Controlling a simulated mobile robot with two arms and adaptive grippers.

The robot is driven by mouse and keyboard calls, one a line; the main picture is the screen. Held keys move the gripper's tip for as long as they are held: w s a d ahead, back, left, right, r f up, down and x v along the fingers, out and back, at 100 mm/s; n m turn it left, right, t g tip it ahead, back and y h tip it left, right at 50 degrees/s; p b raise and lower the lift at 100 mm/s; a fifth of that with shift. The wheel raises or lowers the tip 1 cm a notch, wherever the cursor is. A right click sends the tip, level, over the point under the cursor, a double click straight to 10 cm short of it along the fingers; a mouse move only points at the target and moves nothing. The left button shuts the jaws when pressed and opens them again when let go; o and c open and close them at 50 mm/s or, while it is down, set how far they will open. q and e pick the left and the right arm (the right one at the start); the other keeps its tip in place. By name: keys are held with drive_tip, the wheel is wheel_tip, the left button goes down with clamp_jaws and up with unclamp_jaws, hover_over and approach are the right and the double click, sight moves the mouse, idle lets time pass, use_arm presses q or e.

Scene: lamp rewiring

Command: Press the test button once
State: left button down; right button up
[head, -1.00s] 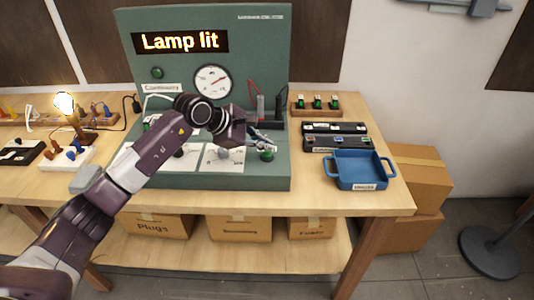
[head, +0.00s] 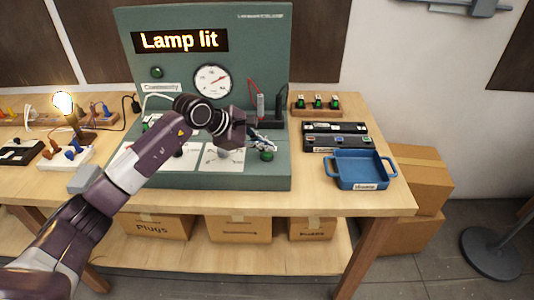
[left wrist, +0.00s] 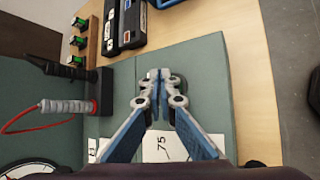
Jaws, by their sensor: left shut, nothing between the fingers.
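The green test station (head: 205,50) stands on the wooden table, its display (head: 180,41) reading "Lamp lit". A green round button (head: 267,156) sits at the right of its base, just below my left fingertips in the head view. My left gripper (head: 268,144) is shut and empty, pointing down over that part of the base. In the left wrist view its closed fingers (left wrist: 160,76) partly cover a dark round part (left wrist: 179,84), likely the button's rim. I cannot tell whether they touch. My right gripper is not in view.
A lit lamp (head: 64,103) stands at the left among plugs and cords. A blue tray (head: 361,171), black strips (head: 335,144) and a rack of green parts (head: 316,108) lie to the right.

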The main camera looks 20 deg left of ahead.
sight(265, 154)
use_arm(q)
drive_tip(key=shift+f+b, duration=0.45)
drive_tip(key=shift+b, duration=0.05)
idle(0.4)
drive_tip(key=shift+r, duration=0.1)
drive_tip(key=shift+r+p, duration=0.35)
drive_tip(key=shift+r, duration=0.4)
drive_tip(key=shift+r+p, duration=1.25)
drive_tip(key=shift+r, duration=1.25)
